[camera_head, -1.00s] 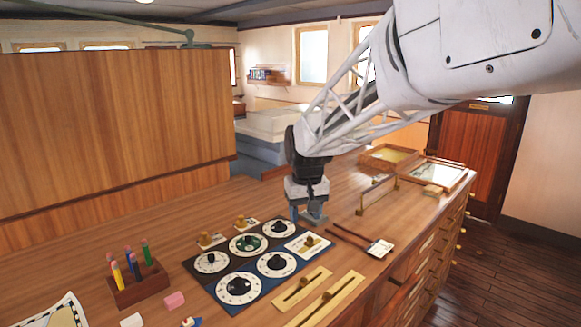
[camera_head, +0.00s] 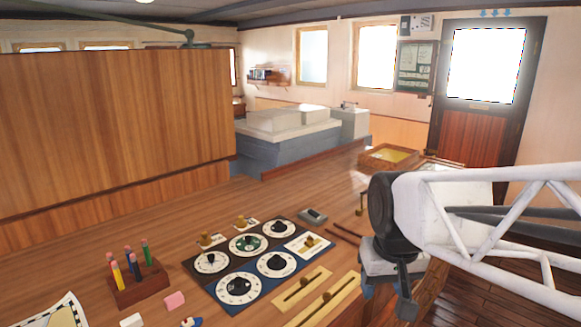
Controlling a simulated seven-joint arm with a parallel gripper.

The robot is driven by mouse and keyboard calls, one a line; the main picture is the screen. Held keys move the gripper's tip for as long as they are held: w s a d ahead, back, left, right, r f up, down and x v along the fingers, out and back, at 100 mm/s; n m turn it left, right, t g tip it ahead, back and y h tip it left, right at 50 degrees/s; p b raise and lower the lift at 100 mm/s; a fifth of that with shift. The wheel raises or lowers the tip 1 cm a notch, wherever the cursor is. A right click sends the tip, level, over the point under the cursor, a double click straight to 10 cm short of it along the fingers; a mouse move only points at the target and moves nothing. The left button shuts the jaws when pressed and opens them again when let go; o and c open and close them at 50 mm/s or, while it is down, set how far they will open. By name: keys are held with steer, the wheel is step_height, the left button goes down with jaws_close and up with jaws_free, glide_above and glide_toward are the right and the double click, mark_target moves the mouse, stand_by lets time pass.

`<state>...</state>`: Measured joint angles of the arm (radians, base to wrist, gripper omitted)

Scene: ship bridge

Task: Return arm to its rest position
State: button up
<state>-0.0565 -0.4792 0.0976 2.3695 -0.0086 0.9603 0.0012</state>
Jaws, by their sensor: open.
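My white lattice arm reaches in from the right edge of the picture. My gripper (camera_head: 385,300) hangs at its end, fingers pointing down, near the right front edge of the wooden counter (camera_head: 215,205). It is open and I see nothing between its fingers, though the fingertips are partly hard to make out. The gripper is to the right of the dial panel (camera_head: 262,262) and apart from it. A small dark grey block (camera_head: 313,215) lies on the counter just behind the panel.
Brass slider plates (camera_head: 320,305) lie left of my gripper. A pencil holder (camera_head: 138,286), a pink eraser (camera_head: 174,301) and a chart (camera_head: 55,315) are at the left front. A wooden tray (camera_head: 390,157) sits at the back, partly beyond my arm. A tall wooden panel (camera_head: 110,130) stands at the left.

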steer(key=s+d+f, duration=0.2)
steer(key=s+f, duration=0.1)
steer(key=s, duration=0.6)
steer(key=shift+d+f+m, duration=0.25)
steer(key=shift+m, duration=0.15)
